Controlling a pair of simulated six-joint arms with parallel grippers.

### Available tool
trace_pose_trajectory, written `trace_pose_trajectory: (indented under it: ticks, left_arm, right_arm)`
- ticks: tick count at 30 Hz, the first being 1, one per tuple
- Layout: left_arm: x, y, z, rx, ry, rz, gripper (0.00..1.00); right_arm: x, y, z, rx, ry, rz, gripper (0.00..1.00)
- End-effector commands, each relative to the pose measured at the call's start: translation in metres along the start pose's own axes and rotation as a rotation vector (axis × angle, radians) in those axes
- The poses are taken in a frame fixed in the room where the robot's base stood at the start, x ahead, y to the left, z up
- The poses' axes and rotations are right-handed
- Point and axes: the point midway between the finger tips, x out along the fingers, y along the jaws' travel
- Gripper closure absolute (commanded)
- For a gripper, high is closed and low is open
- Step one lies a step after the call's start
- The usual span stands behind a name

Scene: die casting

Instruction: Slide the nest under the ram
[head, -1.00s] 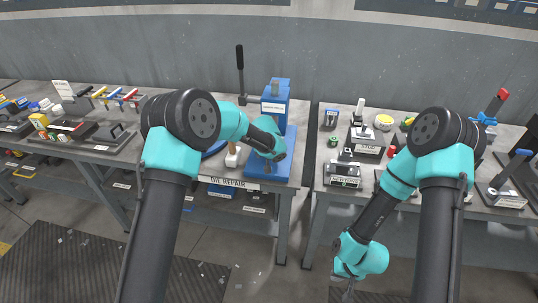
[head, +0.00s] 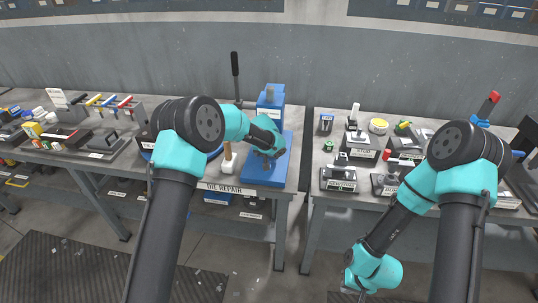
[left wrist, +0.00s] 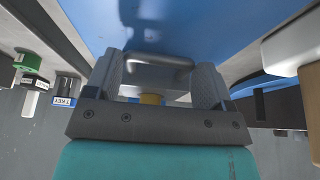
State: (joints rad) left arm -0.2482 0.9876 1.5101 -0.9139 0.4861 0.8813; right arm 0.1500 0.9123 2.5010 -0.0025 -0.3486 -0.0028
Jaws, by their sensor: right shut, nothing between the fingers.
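My right gripper (head: 362,291) is shut and empty, low before the right bench.
A black lever (head: 235,70) rises behind the press. A white-headed mallet (head: 227,163) is left of its base. The right bench (head: 315,165) holds several labelled fixtures. A gap separates the two benches. Coloured-handled tools (head: 105,103) stand at left.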

Motion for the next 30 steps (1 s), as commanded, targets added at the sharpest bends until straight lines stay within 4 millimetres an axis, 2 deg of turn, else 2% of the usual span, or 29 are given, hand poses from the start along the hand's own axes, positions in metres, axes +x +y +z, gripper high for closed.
trace_pose_trajectory:
  ticks: [1,7,17,23,30]
  left_arm:
    - [0.000,0.000,-0.001,-0.001,0.002,0.000,0.19]
    - [0.000,0.000,0.000,-0.001,-0.001,-0.001,0.01]
    - [-0.003,0.000,0.001,0.000,-0.002,-0.001,0.01]
    - [-0.024,0.001,0.000,0.000,-0.001,0.000,0.01]
    - [-0.068,0.001,0.000,-0.001,0.001,0.000,0.01]
  right_arm:
    - [0.000,0.000,0.000,0.000,0.000,0.000,1.00]
    - [0.000,0.000,0.000,0.000,0.000,0.000,1.00]
    - [0.000,0.000,0.000,0.000,0.000,0.000,1.00]
    - [0.000,0.000,0.000,0.000,0.000,0.000,1.00]
    - [0.000,0.000,0.000,0.000,0.000,0.000,1.00]
